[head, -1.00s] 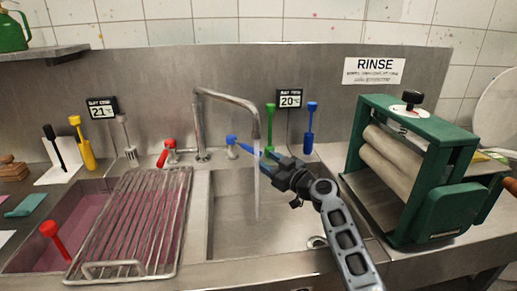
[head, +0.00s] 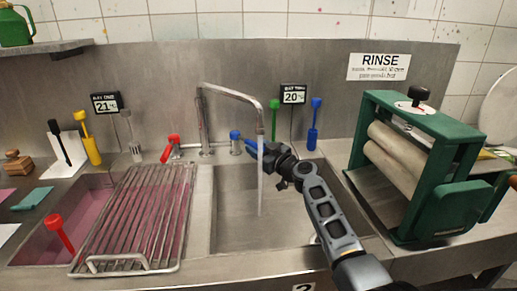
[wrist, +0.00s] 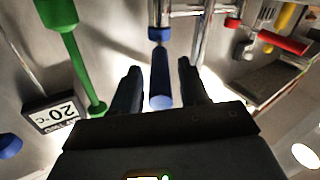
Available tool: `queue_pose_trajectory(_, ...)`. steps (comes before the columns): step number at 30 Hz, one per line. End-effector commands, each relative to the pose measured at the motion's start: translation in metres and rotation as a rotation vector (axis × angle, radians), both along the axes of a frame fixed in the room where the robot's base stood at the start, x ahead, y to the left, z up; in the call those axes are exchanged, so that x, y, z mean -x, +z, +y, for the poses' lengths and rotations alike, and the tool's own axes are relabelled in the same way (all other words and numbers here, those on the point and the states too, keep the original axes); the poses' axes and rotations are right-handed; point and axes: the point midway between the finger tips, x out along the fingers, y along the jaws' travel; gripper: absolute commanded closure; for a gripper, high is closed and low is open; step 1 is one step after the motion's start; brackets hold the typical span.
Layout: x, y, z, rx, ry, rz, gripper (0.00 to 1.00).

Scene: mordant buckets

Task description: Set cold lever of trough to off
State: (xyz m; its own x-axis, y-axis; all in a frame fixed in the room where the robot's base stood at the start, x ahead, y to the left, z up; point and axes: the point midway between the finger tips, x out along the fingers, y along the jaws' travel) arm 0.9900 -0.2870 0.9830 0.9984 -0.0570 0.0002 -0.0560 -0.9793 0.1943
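The trough's cold lever (head: 248,146) is blue and stands right of the tap, its handle pointing right and toward me. In the wrist view its blue handle (wrist: 160,85) lies between my two fingers, with gaps on both sides. My gripper (head: 262,155) is at the handle's near end, open; it also shows in the wrist view (wrist: 158,85). I see no finger contact with the handle. The tap (head: 235,92) runs a stream of water into the trough (head: 235,215). The red lever (head: 170,146) is left of the tap.
A green tool (head: 273,118), a 20 °C display (head: 293,95) and a blue tool (head: 313,130) are close behind and right of my gripper. A green wringer (head: 420,165) stands at the right. A metal rack (head: 135,215) covers part of the left basin.

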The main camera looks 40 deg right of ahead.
Motion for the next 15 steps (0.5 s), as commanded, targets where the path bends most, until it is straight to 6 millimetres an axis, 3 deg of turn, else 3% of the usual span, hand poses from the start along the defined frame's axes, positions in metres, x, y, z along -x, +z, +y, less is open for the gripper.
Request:
queue_pose_trajectory(13, 0.0003, -0.0002, 0.0, 0.0, 0.0, 0.0, 0.99)
queue_pose_trajectory(15, 0.0003, -0.0002, 0.0, 0.0, 0.0, 0.0, 1.0)
